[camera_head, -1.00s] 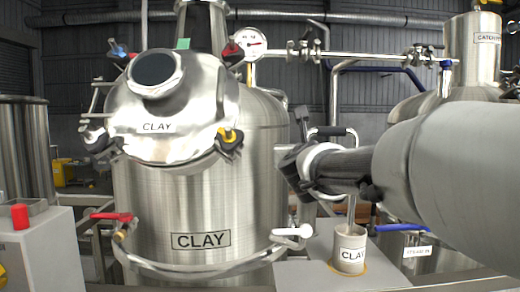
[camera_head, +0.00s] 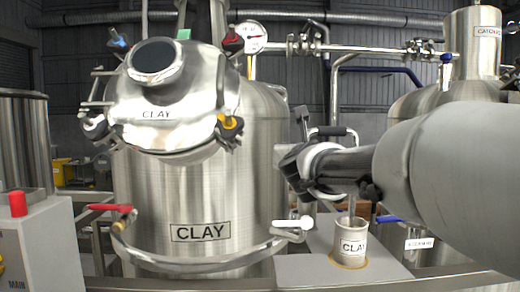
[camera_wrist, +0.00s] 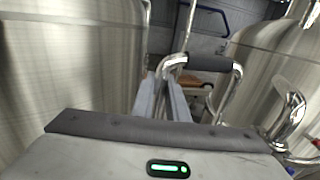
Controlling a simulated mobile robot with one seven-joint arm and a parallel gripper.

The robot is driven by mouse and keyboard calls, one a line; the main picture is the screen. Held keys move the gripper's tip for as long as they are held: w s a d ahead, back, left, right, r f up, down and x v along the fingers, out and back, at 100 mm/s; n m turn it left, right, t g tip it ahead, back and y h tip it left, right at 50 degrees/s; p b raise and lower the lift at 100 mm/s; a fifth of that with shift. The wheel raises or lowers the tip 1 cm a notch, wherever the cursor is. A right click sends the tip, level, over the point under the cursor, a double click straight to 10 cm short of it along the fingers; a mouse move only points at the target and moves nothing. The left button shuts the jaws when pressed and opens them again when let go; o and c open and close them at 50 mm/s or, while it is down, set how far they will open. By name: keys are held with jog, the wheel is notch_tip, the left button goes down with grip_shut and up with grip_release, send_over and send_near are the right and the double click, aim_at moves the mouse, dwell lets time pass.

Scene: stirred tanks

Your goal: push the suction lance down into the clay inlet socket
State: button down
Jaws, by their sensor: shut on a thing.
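The suction lance is a thin metal tube with a bent top and a dark handle grip (camera_head: 328,131). The grip also shows large in the wrist view (camera_wrist: 209,62). My gripper (camera_head: 300,170) is shut on the lance below the grip, left of and above the socket. In the wrist view its fingers (camera_wrist: 163,102) point at the bent tube; the exact contact is unclear.
The big steel CLAY tank (camera_head: 200,205) stands close left of my gripper. A white-handled valve (camera_head: 293,223) sits between tank and socket. A blue-handled valve (camera_head: 388,220) is right of the socket.

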jog(key=shift+f+b, duration=0.55)
jog(key=shift+b, duration=0.05)
jog(key=c, duration=1.7)
grip_release()
jog(key=shift+c, duration=0.2)
jog(key=shift+o, duration=0.4)
jog(key=s+a+p, duration=0.2)
jog(key=s+a, duration=0.1)
jog(key=s, duration=1.4)
jog(key=shift+a, duration=0.2)
